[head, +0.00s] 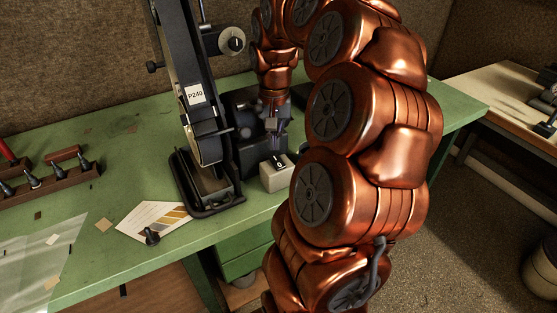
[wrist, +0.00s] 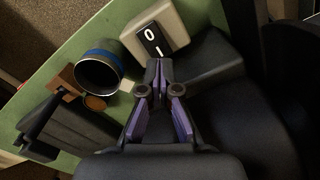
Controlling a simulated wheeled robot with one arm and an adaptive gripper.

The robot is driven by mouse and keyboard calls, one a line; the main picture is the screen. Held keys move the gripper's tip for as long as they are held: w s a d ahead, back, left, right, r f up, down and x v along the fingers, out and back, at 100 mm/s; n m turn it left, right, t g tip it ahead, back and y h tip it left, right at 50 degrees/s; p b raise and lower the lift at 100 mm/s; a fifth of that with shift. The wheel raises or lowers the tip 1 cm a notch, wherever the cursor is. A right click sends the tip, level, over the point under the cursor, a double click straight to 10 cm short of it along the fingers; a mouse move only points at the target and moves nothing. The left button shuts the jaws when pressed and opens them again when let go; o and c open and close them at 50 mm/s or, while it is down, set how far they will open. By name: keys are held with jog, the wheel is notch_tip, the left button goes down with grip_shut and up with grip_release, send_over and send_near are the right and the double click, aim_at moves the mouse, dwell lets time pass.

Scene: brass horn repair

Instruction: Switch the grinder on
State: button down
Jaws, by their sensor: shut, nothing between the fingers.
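The grinder (head: 199,95) is a tall dark belt machine with a P240 label, standing on the green bench in the head view. Its pale switch box (head: 274,177), with a black rocker marked O and I, sits at the front right of its base. The rocker (wrist: 152,40) shows clearly in the wrist view; I cannot tell which end is pressed in. My gripper (head: 271,122) points down just above the switch box. In the wrist view its fingertips (wrist: 159,64) are together, empty, close to the I end of the rocker. Whether they touch it is unclear.
A dark can with a blue band (wrist: 99,71) stands beside the switch box. On the green bench (head: 110,150) lie a colour card (head: 152,219), a small dark piece (head: 152,236) and a wooden rack (head: 48,184). Another bench (head: 500,95) stands at the right.

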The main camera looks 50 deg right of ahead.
aim_at(275, 158)
jog(key=shift+r+p, duration=0.3)
jog(key=shift+r, duration=1.65)
